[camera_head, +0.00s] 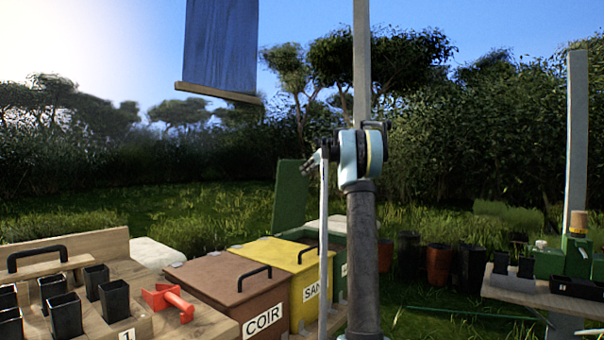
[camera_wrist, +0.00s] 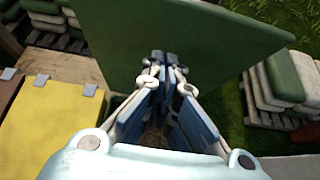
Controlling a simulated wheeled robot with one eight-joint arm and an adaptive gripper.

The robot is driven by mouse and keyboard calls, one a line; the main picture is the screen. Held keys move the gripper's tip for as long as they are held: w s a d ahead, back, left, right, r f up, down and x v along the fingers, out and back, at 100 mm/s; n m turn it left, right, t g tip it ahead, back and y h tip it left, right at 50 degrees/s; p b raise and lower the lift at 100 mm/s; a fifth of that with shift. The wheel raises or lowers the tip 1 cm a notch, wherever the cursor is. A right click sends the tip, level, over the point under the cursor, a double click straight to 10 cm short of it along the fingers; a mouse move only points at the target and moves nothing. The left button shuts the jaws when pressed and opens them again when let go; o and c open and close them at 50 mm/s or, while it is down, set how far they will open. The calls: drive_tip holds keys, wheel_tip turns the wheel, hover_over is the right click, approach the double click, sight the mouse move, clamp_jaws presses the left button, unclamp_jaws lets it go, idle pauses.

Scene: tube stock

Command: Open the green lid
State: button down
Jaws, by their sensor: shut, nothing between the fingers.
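The green lid (camera_head: 291,197) stands raised, nearly upright, at the back of the green bin (camera_head: 338,243), to the right of the yellow bin. My arm hides part of the green bin and its label. In the wrist view the green lid (camera_wrist: 195,38) is a broad panel across the top, beyond my fingers. My gripper (camera_head: 308,163) is shut and empty, above the bins and close to the lid's upper right corner in the head view. In the wrist view my gripper's fingertips (camera_wrist: 163,57) overlap the lid; I cannot tell whether they touch it.
A yellow bin (camera_head: 281,257) and a brown COIR bin (camera_head: 219,282) stand shut to the left. A wooden bench (camera_head: 88,247) holds black pots and a red tool (camera_head: 168,299). A second bench (camera_head: 520,287) is at right.

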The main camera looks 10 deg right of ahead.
drive_tip(key=v, duration=1)
drive_tip(key=shift+r, duration=0.35)
drive_tip(key=s+a+f+n+g+h, duration=0.1)
drive_tip(key=s+a+f+n, duration=0.35)
drive_tip(key=s, duration=0.65)
drive_tip(key=s+a+f+n+g+h, duration=0.1)
drive_tip(key=s+a+f+n+g, duration=0.1)
drive_tip(key=s+f+n, duration=0.5)
drive_tip(key=s+a+f+n+g+h, duration=0.1)
drive_tip(key=s+a+f+n, duration=0.25)
drive_tip(key=s+f, duration=0.75)
drive_tip(key=s+d+f+n+g+h, duration=0.1)
drive_tip(key=s+f+n, duration=0.5)
drive_tip(key=s+f, duration=0.8)
drive_tip(key=s+d+f+n+g+h, duration=0.1)
drive_tip(key=s+d+f+n+h, duration=0.2)
drive_tip(key=s+f, duration=1.1)
drive_tip(key=s+n+h, duration=0.1)
drive_tip(key=s+n, duration=0.2)
drive_tip(key=s, duration=0.2)
drive_tip(key=shift+s+f, duration=0.25)
drive_tip(key=shift+s, duration=0.05)
drive_tip(key=shift+a, duration=0.1)
